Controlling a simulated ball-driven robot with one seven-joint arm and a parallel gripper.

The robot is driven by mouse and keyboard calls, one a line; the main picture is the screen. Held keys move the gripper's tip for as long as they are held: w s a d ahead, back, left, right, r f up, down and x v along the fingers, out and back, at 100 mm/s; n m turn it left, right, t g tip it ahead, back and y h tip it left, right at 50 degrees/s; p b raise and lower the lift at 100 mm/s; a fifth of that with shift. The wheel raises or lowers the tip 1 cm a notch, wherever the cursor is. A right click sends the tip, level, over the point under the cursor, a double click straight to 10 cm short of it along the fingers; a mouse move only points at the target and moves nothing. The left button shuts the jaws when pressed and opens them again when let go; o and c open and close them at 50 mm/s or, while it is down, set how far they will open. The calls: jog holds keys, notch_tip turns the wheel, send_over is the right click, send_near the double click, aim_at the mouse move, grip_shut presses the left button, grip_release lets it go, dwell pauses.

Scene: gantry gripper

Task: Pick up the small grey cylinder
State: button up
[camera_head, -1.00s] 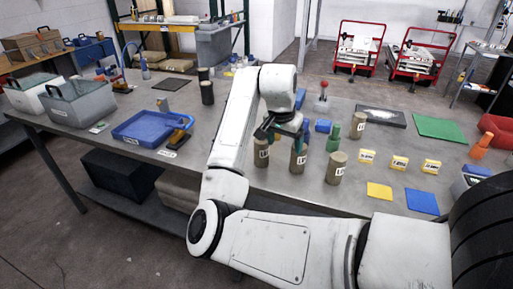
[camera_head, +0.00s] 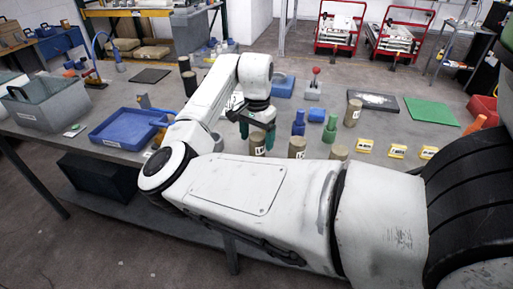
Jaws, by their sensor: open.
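Several grey-brown cylinders with white labels stand upright on the grey table; I cannot tell which one the task means. The leftmost labelled cylinder (camera_head: 257,146) is at my gripper (camera_head: 257,138), whose green fingers are open and point down on either side of it in the picture. I cannot tell whether they touch it. A second cylinder (camera_head: 297,148) stands just to the right. A third cylinder (camera_head: 339,153) is partly hidden by my arm. Another cylinder (camera_head: 352,112) stands farther back. Two darker cylinders (camera_head: 190,83) (camera_head: 184,64) stand at the back left.
Blue (camera_head: 298,123) and green (camera_head: 330,128) bottle-shaped pieces stand close right of the gripper. A blue tray (camera_head: 125,128) and a grey bin (camera_head: 50,103) are at the left.

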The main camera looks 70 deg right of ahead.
aim_at(257, 148)
notch_tip(257, 148, down, 5)
jog(key=shift+a+f+p, duration=0.1)
jog(key=shift+a+p, duration=0.05)
jog(key=shift+p, duration=0.35)
jog(key=c, duration=1.5)
jog(key=shift+r, duration=0.3)
